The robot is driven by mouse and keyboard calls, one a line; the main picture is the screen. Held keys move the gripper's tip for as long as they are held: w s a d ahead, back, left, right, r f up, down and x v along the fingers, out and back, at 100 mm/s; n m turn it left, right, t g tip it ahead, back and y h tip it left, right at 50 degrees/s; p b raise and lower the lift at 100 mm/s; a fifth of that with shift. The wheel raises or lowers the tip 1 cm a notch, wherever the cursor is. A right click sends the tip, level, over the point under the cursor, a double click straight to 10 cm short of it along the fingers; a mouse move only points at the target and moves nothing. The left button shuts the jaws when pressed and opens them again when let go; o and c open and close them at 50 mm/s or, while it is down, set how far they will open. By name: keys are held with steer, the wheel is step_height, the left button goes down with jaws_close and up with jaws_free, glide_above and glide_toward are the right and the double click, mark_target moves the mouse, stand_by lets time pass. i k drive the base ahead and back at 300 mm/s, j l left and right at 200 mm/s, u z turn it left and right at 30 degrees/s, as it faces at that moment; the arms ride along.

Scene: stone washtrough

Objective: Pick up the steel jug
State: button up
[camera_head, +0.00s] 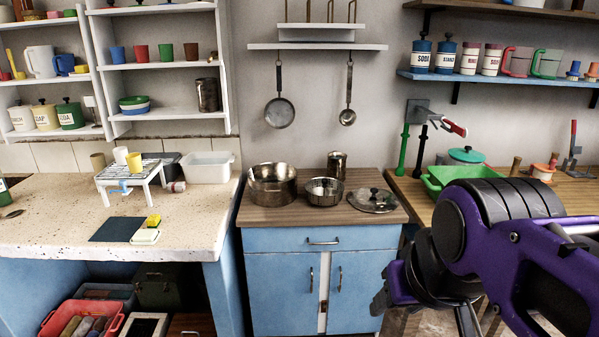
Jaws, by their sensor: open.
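A shiny steel vessel (208,95) that looks like a jug stands upright on the lower shelf at the upper left. A second small steel vessel (337,163) stands upright at the back of the wooden-topped blue cabinet, behind the pots. I cannot tell for sure which one is the jug; any handle or spout is too small to make out. My gripper (384,288) shows partly at the lower right, in front of the blue cabinet. It is open and empty, well apart from both steel vessels. My purple and black arm hides part of it.
On the wooden top (300,212) are a large steel pot (272,184), a smaller pan (324,191) and a lidded pan (372,200). A ladle (348,95) and strainer (280,110) hang above. A green tray (470,178) is at right. The stone counter's front left is mostly clear.

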mark_target(336, 165)
steer(key=i+l, duration=0.1)
steer(key=i, duration=0.45)
steer(key=i+l, duration=0.15)
steer(key=i, duration=0.4)
